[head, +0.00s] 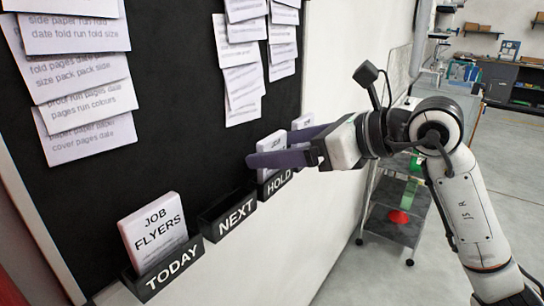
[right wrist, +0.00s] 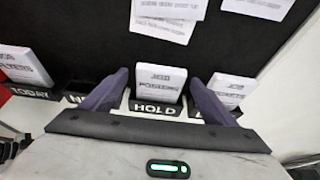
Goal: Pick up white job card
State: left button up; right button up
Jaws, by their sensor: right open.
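A white job card (head: 271,143) stands in the black HOLD pocket (head: 279,182) on the board; the gripper partly hides it in the head view. In the right wrist view the card (right wrist: 160,78) shows upright between the two purple fingers, its lettering blurred. My right gripper (head: 262,151) is open, with a finger to either side of this card; I cannot tell whether either touches it. Another white card (head: 153,231), reading JOB FLYERS, stands in the TODAY pocket (head: 162,272). A third white card (right wrist: 229,90) stands right of HOLD. My left gripper is out of view.
The NEXT pocket (head: 228,217) between TODAY and HOLD looks empty. Printed sheets (head: 80,75) hang in overlapping stacks on the black board above. A grey wheeled cart (head: 395,225) stands behind my right arm. The floor to the right is clear.

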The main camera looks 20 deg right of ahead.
jog(key=shift+w+a+f, duration=0.1)
jog(key=shift+w+f, duration=0.05)
jog(key=c, duration=1.1)
